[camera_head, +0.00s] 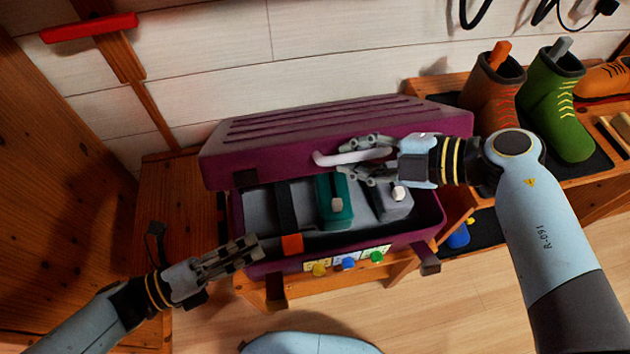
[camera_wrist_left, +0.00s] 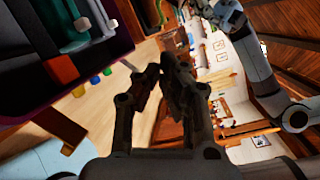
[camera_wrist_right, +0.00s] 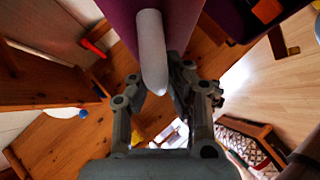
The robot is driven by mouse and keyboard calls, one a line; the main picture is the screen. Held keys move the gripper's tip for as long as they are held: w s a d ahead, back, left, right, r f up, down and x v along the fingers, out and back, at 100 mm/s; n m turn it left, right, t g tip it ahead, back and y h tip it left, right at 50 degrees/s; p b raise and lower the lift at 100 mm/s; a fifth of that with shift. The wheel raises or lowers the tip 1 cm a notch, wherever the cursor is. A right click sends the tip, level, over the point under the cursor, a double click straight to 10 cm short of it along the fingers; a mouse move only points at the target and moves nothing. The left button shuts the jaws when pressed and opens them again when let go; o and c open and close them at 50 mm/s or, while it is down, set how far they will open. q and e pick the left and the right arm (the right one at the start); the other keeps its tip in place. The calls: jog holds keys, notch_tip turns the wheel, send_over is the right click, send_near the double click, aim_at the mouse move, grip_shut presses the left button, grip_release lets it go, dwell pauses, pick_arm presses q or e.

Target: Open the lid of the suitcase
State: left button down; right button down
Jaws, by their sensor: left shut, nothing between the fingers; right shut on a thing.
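The purple suitcase stands on a wooden bench with its lid (camera_head: 285,130) raised and tilted back above the base (camera_head: 410,237). Its inside shows a dark strap with an orange end (camera_head: 292,243), a teal item (camera_head: 333,215) and a grey item (camera_head: 393,205). My right gripper (camera_head: 347,157) is shut on the pale lid handle (camera_head: 325,159); in the right wrist view the handle (camera_wrist_right: 152,50) runs between the fingers. My left gripper (camera_head: 252,250) is shut and empty at the base's front left corner. In the left wrist view its fingers (camera_wrist_left: 165,75) are together.
The wooden bench (camera_head: 165,185) shows left of the suitcase. A brown boot (camera_head: 490,85) and a green boot (camera_head: 550,110) stand on a shelf at right. Yellow, blue and green knobs (camera_head: 348,264) line the front. A white plank wall (camera_head: 200,60) is behind.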

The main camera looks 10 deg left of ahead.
pick_arm(q)
jog(key=w+d+r+m+g+h, duration=0.2)
jog(key=w+d+r+m, duration=0.4)
jog(key=w+d, duration=0.3)
jog(key=shift+d+r+g, duration=0.65)
jog(key=shift+d+g, duration=0.1)
jog(key=shift+g, duration=0.15)
